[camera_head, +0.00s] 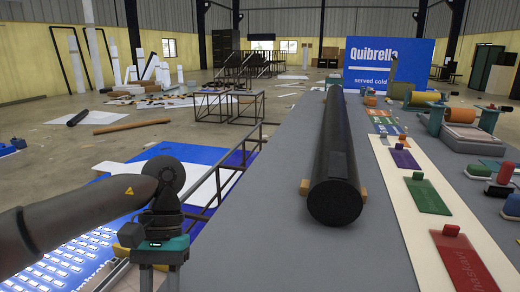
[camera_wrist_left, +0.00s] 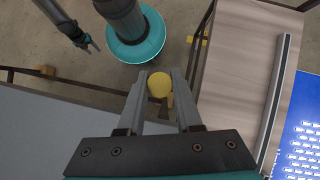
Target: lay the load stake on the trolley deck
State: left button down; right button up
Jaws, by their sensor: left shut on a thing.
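My left gripper (camera_wrist_left: 158,90) is shut on a yellow, round-ended thing, which I take as the load stake (camera_wrist_left: 160,85). It shows nearly end-on between the two fingers, so its length is hidden. In the head view my left gripper (camera_head: 160,278) points down at the lower left, its tips cut by the frame's bottom edge. A wood-grained deck (camera_wrist_left: 232,75), apparently the trolley deck, lies right of the fingers in the left wrist view, apart from the stake. My right gripper (camera_wrist_left: 91,45) hangs at the upper left there, its small fingers parted and empty.
A grey table (camera_head: 255,250) carries a long black roll (camera_head: 336,165) on wooden blocks and a strip of coloured samples (camera_head: 427,197). A dark rail (camera_head: 210,195) runs beside its left edge. A metal bar (camera_wrist_left: 272,110) lies along the deck's right side.

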pick_arm(q)
jog(key=shift+r+p, duration=2.1)
jog(key=shift+r, duration=0.5)
jog(key=shift+f, duration=0.2)
